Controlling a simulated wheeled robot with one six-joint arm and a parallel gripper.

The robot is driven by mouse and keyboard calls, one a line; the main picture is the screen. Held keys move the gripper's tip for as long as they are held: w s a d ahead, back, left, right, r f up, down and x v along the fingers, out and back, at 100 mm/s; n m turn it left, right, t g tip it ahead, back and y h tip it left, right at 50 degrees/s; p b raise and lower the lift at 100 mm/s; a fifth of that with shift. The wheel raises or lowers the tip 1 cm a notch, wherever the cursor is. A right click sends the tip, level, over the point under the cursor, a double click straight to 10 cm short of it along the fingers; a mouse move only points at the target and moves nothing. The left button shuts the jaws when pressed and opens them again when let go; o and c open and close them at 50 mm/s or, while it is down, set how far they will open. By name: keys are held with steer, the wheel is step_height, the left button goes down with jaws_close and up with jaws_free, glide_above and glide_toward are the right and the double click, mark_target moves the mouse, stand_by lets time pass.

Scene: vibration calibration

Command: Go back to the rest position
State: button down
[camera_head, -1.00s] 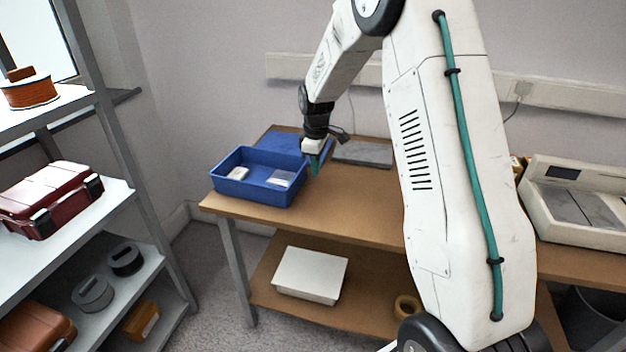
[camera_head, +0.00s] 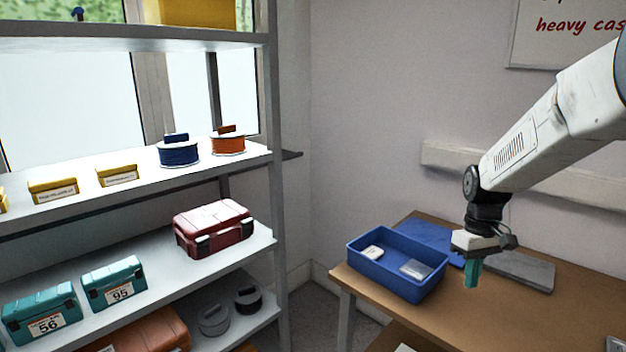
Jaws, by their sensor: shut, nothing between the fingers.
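My gripper (camera_head: 472,274) points down at the right side of the head view, with teal fingers that are shut and empty. It hangs above the wooden table (camera_head: 575,312), just right of a blue open bin (camera_head: 396,284). The bin holds a small white item (camera_head: 373,252) and a flat pale item (camera_head: 416,269). My arm reaches in from the upper right.
A blue mat (camera_head: 425,238) and a grey plate (camera_head: 520,270) lie on the table behind my gripper. A metal shelf (camera_head: 120,215) on the left holds a dark red case (camera_head: 213,228), teal cases (camera_head: 113,282) and spools (camera_head: 179,151). A wall trunking runs behind the table.

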steer(key=s+a+r+m+t, duration=0.1)
steer(key=s+a+r, duration=0.2)
steer(key=s, duration=0.6)
steer(key=s+a+r+m+t, duration=0.1)
steer(key=s+a+r, duration=0.2)
steer(key=s, duration=0.7)
steer(key=s+a+r+m+t, duration=0.1)
steer(key=s+a+r, duration=0.2)
steer(key=s+r, duration=0.3)
steer(key=s, duration=0.4)
steer(key=shift+s+m, duration=0.15)
steer(key=shift+m, duration=0.15)
steer(key=shift+a+r, duration=0.1)
